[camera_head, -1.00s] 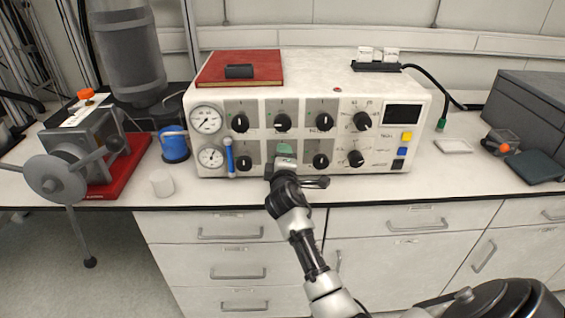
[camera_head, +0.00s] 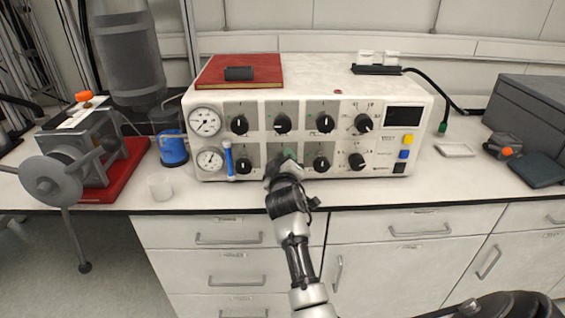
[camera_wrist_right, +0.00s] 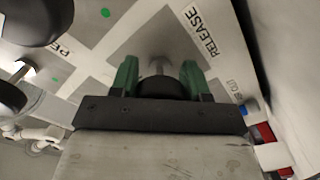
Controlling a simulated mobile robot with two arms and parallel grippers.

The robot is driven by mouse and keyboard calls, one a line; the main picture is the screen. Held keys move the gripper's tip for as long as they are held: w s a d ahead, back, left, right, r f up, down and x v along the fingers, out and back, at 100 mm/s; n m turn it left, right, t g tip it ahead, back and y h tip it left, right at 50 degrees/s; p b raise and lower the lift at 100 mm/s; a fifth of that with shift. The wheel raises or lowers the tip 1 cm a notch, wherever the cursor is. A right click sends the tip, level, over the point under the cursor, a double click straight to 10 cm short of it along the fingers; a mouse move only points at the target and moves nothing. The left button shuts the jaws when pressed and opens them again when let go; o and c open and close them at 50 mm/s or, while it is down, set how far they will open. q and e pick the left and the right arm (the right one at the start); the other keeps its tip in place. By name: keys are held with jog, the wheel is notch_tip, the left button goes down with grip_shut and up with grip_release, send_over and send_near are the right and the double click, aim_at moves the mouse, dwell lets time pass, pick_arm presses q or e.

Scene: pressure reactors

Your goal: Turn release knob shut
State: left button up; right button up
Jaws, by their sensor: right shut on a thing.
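The release knob (camera_wrist_right: 162,86) is a black knob on the grey front panel, beside the "RELEASE" label (camera_wrist_right: 203,38) in the right wrist view. My right gripper (camera_wrist_right: 160,76) has its two green fingers on either side of the knob and is shut on it. In the head view my right gripper (camera_head: 284,163) is at the lower row of the white control unit (camera_head: 330,88), between two other black knobs. It hides the release knob there. How far the knob is turned cannot be told. My left gripper is not in view.
Black knobs flank the gripper at left (camera_head: 245,166) and right (camera_head: 321,163). A white cup (camera_head: 160,187) and blue container (camera_head: 173,150) stand on the bench. Clear bench lies in front of the unit.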

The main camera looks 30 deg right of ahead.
jog(key=shift+f, duration=0.15)
jog(key=o, duration=0.9)
